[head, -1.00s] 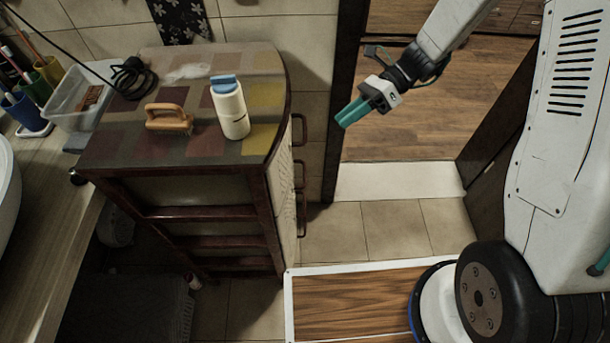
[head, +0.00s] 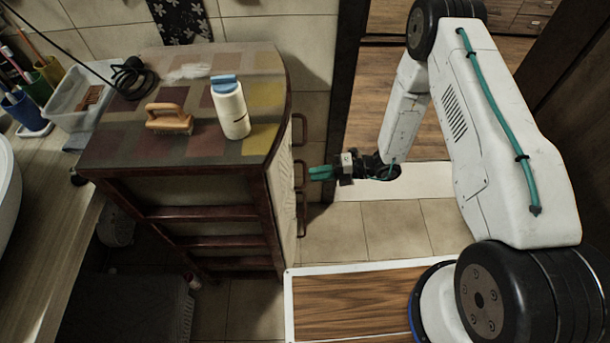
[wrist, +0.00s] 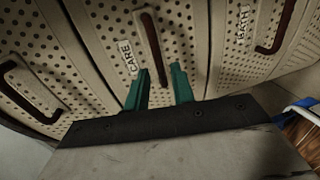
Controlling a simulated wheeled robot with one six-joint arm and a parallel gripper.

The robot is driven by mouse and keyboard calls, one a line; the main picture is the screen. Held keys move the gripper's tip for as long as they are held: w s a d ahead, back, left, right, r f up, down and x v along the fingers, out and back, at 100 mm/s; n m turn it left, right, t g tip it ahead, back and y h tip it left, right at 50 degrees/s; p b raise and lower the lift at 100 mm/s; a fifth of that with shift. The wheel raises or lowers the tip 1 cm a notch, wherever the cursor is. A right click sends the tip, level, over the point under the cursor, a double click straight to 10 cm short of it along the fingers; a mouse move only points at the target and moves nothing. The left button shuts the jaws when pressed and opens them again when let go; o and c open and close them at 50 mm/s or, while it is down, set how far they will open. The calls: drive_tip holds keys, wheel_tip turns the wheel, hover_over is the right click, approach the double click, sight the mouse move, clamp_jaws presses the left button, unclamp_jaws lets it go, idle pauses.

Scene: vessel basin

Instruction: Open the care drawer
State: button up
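The care drawer (wrist: 108,30) has a pale perforated front with a "CARE" label (wrist: 126,57), and looks shut. Its dark bar handle (wrist: 153,42) is the middle one in the wrist view. My gripper (wrist: 160,70) is open, its two teal fingers apart on either side of the handle's near end. I cannot tell whether they touch the front. In the head view my gripper (head: 311,173) is at the middle handle (head: 299,174) on the right side of the cabinet (head: 268,205).
A white bottle (head: 231,110) and a brush (head: 168,118) stand on the cabinet. Tiled floor (head: 395,228) right of the cabinet is clear.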

sight(305, 175)
drive_tip(key=shift+x, duration=2.25)
clamp_jaws()
